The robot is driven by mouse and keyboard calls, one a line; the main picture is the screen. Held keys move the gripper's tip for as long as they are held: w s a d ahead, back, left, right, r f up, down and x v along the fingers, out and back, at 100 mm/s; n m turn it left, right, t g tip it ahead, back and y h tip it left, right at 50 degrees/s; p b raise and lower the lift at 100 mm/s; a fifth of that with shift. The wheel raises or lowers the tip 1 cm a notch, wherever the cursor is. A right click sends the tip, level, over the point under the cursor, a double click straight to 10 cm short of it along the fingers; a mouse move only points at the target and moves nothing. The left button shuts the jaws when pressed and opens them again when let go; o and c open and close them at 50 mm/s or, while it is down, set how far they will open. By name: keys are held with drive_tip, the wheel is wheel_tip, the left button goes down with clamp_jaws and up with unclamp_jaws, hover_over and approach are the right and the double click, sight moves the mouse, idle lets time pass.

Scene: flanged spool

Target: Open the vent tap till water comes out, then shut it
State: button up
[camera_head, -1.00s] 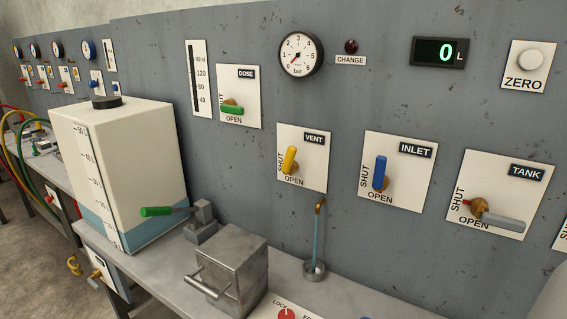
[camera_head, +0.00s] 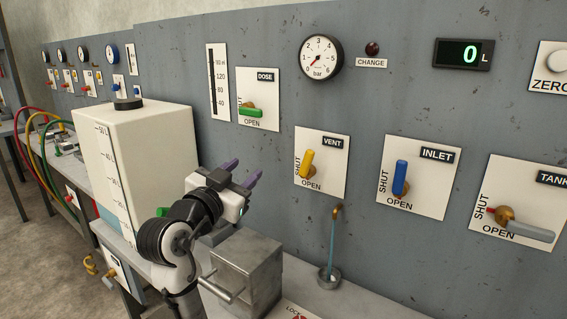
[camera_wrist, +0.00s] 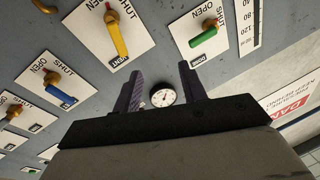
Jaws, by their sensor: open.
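The vent tap (camera_head: 307,163) has a yellow handle on a white VENT plate. The handle stands roughly upright along the word SHUT, leaning slightly right. Below it, a thin bluish stream (camera_head: 333,240) runs from the bent spout (camera_head: 337,210) down to a small cup (camera_head: 329,278). My gripper (camera_head: 243,171) is open and empty, left of the VENT plate and apart from the tap. In the wrist view, my open fingers (camera_wrist: 161,72) point at the panel, and the yellow handle (camera_wrist: 116,36) shows upside down to the left of them.
Other taps are close by: green DOSE (camera_head: 251,113), blue INLET (camera_head: 401,177) and grey TANK (camera_head: 527,229). A metal block with a bar handle (camera_head: 250,265) stands below my gripper. A white tank (camera_head: 140,150) is to the left. The gauge (camera_head: 321,58) reads near zero.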

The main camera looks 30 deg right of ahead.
sight(306, 162)
drive_tip(key=d+m+g+p, duration=0.1)
drive_tip(key=d, duration=0.4)
drive_tip(key=w+d+f+g+p, duration=0.1)
drive_tip(key=d, duration=0.5)
drive_tip(key=d+m+g+p, duration=0.1)
drive_tip(key=d+p, duration=0.1)
drive_tip(key=d, duration=0.4)
drive_tip(key=shift+w+f+m+g, duration=0.15)
drive_tip(key=shift+f+m+g, duration=0.15)
drive_tip(key=shift+f, duration=0.05)
drive_tip(key=shift+w+d+f, duration=0.15)
drive_tip(key=shift+w+d, duration=0.2)
drive_tip(key=shift+d, duration=0.25)
drive_tip(key=shift+c, duration=0.3)
clamp_jaws()
